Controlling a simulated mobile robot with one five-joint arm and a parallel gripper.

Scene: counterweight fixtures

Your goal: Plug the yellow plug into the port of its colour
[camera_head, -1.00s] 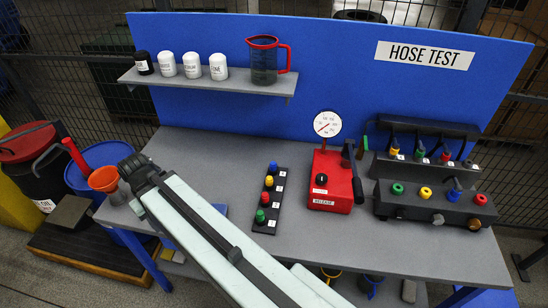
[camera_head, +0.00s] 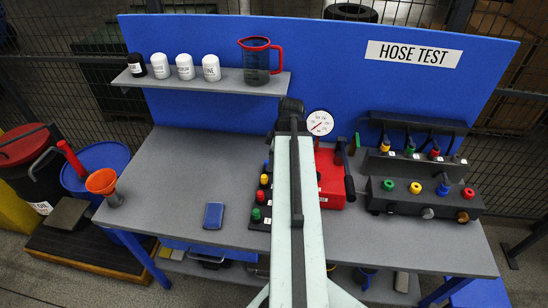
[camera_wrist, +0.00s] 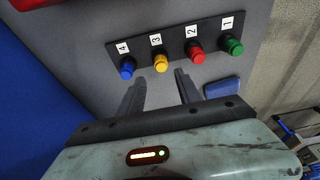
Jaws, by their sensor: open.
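The yellow plug (camera_head: 385,146) stands in the upper dark rack (camera_head: 383,165) at the right of the bench, beside a green and a red plug. The yellow port (camera_head: 415,187) is a yellow ring on the dark box below it, between a green ring and a blue fitting. My gripper (camera_wrist: 160,76) is open and empty in the wrist view, its two dark fingers apart. In the head view my arm reaches over the bench left of the rack, and the fingers cannot be made out. The wrist view does not show the plug or port.
A black strip (camera_wrist: 185,42) holds blue, yellow, red and green knobs, partly hidden by my arm in the head view. A red pump (camera_head: 332,182) with gauge (camera_head: 319,123) stands between arm and rack. A blue box (camera_head: 213,215) lies left. The bench's left side is mostly clear.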

